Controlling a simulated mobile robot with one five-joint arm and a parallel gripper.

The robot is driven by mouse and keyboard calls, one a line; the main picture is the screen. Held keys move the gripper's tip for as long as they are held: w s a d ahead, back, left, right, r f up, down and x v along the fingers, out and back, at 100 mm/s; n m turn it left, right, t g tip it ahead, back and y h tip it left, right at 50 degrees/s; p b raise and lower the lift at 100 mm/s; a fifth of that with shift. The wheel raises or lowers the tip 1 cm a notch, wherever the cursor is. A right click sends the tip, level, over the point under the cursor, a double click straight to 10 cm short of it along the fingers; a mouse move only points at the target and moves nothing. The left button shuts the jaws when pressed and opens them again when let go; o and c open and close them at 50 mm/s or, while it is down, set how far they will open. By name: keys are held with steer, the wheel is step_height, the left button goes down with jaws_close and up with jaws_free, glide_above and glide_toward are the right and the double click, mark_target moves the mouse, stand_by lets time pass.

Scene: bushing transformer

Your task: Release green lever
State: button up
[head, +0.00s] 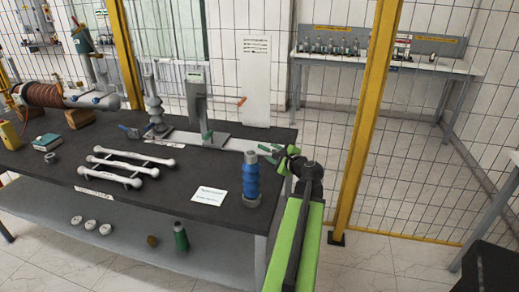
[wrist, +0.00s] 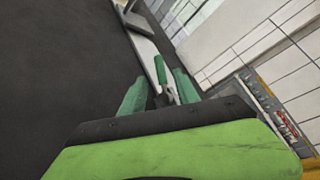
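My gripper (head: 270,153) is at the right end of the dark workbench, beside the end of a metal fixture (head: 222,142). In the wrist view its two teal fingers (wrist: 158,88) stand apart. A green lever (wrist: 160,70) shows ahead of and between them, with a small metal part below it. I cannot tell whether either finger touches the lever. In the head view the fingers and lever are too small to separate at the fixture's end. Another green handle (head: 207,134) shows by the fixture's grey upright (head: 197,100).
A blue ribbed bushing (head: 251,180) stands near the bench's front right edge, close to my arm. A white card (head: 210,196) and a rack of white rods (head: 125,168) lie to its left. A yellow post (head: 366,120) and mesh fence stand right of my arm.

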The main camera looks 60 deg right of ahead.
mark_target(259, 146)
steer(key=b+x, duration=0.2)
steer(key=x, duration=0.9)
steer(key=shift+w+d, duration=0.1)
jaws_close()
stand_by(0.8)
